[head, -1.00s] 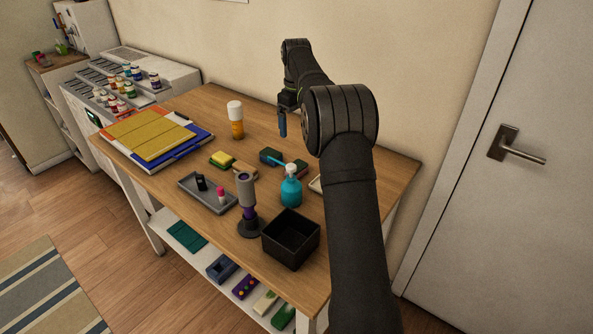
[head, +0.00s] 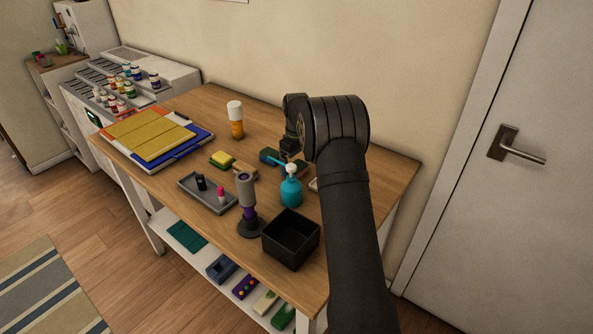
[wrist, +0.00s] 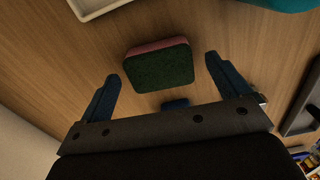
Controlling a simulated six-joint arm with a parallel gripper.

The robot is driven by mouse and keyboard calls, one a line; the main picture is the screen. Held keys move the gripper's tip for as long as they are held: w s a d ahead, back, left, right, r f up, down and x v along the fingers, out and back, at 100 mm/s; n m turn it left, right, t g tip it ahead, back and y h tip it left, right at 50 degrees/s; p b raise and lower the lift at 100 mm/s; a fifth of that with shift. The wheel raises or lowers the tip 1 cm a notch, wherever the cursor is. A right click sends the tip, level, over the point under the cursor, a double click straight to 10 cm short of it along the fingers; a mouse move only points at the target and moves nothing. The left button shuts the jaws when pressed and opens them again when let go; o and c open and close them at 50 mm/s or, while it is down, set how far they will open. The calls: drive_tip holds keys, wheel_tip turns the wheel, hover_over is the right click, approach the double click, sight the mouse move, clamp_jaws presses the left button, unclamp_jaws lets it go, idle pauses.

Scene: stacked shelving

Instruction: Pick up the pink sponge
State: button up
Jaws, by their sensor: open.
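The pink sponge (wrist: 158,47) lies on the wooden table in the wrist view, with a dark green scouring layer on top and its pink side showing along the far edge. My gripper (wrist: 163,72) is open and empty; its two blue fingers are on the left and right of the sponge, apart from it. In the head view my gripper (head: 289,150) is low over the back right of the table, mostly hidden by my arm.
A teal pump bottle (head: 291,191) stands close in front of my gripper. A black open box (head: 291,250) and a grey tray (head: 222,206) are nearer the front. A pale tray (wrist: 92,8) is beyond the sponge.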

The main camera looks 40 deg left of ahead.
sight(299, 166)
drive_tip(key=shift+f, duration=0.3)
drive_tip(key=c, duration=1)
drive_tip(key=shift+c, duration=0.2)
drive_tip(key=shift+r, duration=0.55)
drive_tip(key=r, duration=0.2)
drive_tip(key=d+r, duration=0.1)
drive_tip(key=shift+w+r, duration=0.15)
drive_tip(key=shift+r, duration=0.2)
drive_tip(key=w+d+r, duration=0.1)
drive_tip(key=d+r, duration=0.1)
drive_tip(key=d, duration=0.1)
drive_tip(key=d+r, duration=0.2)
drive_tip(key=d, duration=0.2)
drive_tip(key=w+d+r, duration=0.1)
drive_tip(key=d+r, duration=0.1)
drive_tip(key=d, duration=0.1)
drive_tip(key=shift+w+d+r, duration=0.1)
drive_tip(key=shift+w+d, duration=0.05)
drive_tip(key=shift+w, duration=0.15)
